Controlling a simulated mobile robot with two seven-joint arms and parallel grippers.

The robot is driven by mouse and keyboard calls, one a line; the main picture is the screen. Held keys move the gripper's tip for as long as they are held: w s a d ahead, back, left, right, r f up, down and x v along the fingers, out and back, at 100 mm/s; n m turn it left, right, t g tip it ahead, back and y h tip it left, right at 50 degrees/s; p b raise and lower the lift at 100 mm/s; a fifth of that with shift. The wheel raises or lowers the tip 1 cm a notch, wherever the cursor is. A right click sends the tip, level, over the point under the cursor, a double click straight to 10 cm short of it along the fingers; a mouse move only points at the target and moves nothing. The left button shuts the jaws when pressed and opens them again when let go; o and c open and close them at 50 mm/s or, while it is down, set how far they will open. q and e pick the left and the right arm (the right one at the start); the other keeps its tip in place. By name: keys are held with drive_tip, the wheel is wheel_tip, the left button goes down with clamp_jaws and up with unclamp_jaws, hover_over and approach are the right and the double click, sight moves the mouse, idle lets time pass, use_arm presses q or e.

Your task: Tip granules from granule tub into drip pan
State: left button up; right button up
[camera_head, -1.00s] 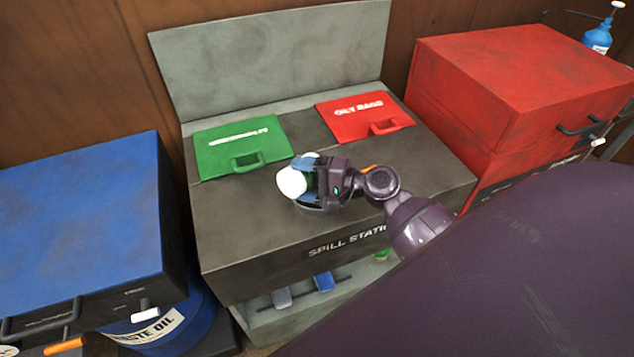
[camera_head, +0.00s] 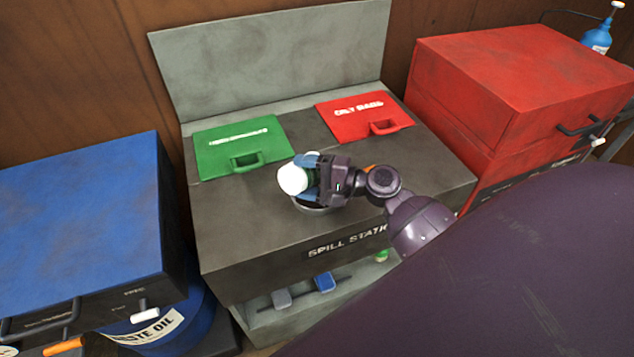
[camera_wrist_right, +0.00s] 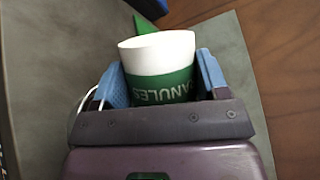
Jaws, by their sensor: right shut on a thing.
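The granule tub (camera_head: 292,180) is white with a green band and lies tilted over on its side in the head view. My right gripper (camera_head: 312,177) is shut on it, above the spill station top. In the right wrist view the tub (camera_wrist_right: 158,55) sits between the two blue fingers, its lettering upside down. A thin pale rim (camera_head: 311,209) shows just below the gripper, probably the drip pan; most of it is hidden by the gripper and tub. I cannot see any granules. My left gripper is not in view.
The spill station top (camera_head: 235,225) is clear at the front left. A green lid (camera_head: 240,140) and a red lid (camera_head: 366,112) with handles lie behind. A red cabinet (camera_head: 520,75) stands right, a blue cabinet (camera_head: 80,215) left. My arm covers the lower right.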

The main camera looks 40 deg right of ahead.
drive_tip(key=shift+w+d+r+m+y, duration=0.15)
drive_tip(key=shift+d+r+m+y, duration=0.3)
drive_tip(key=shift+m, duration=0.55)
idle(2.0)
